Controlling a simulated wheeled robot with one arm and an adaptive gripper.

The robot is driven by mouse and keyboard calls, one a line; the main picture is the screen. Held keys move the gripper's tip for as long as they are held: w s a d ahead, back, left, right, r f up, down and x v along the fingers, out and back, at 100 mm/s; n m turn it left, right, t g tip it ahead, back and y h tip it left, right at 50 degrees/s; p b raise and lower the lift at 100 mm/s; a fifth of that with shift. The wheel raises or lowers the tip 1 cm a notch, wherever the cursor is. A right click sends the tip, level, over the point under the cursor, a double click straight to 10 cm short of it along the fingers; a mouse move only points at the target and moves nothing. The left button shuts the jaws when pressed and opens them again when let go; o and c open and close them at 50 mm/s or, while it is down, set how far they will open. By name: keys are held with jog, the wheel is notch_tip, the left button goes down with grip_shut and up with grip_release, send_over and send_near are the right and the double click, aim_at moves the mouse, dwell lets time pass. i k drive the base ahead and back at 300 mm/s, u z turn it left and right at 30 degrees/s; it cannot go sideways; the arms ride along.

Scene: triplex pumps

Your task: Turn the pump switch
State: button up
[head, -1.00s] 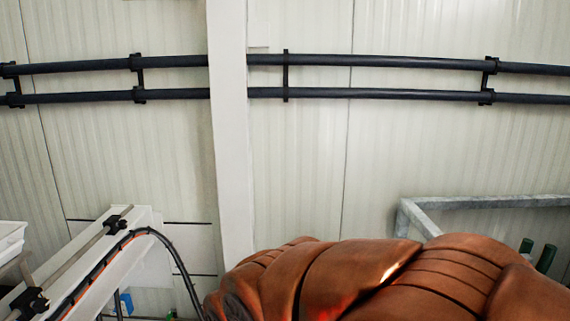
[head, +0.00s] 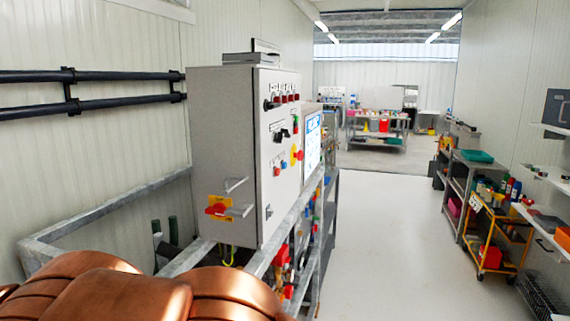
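A grey control cabinet (head: 223,130) stands left of centre in the head view. A red rotary switch (head: 216,209) on a yellow plate sits low on its near side, beside a metal handle. The narrow front face carries a row of small dark and red knobs or lamps (head: 283,99), black switches (head: 281,134) and a red button on yellow (head: 296,155). Labels are too small to read, so I cannot tell which control is the pump switch. My gripper is not in view.
A large copper-coloured rounded shape (head: 150,295) fills the lower left. Galvanised rails (head: 115,204) run beside the cabinet. A clear floor aisle (head: 385,240) lies to the right, with a yellow trolley (head: 490,235) and shelves along the right wall. A loaded bench (head: 378,130) stands far back.

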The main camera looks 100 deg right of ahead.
aim_at(279, 137)
jog(key=k, duration=0.8)
jog(key=z, duration=1.5)
jog(key=k, duration=0.55)
jog(key=z, duration=0.3)
jog(key=i, duration=0.35)
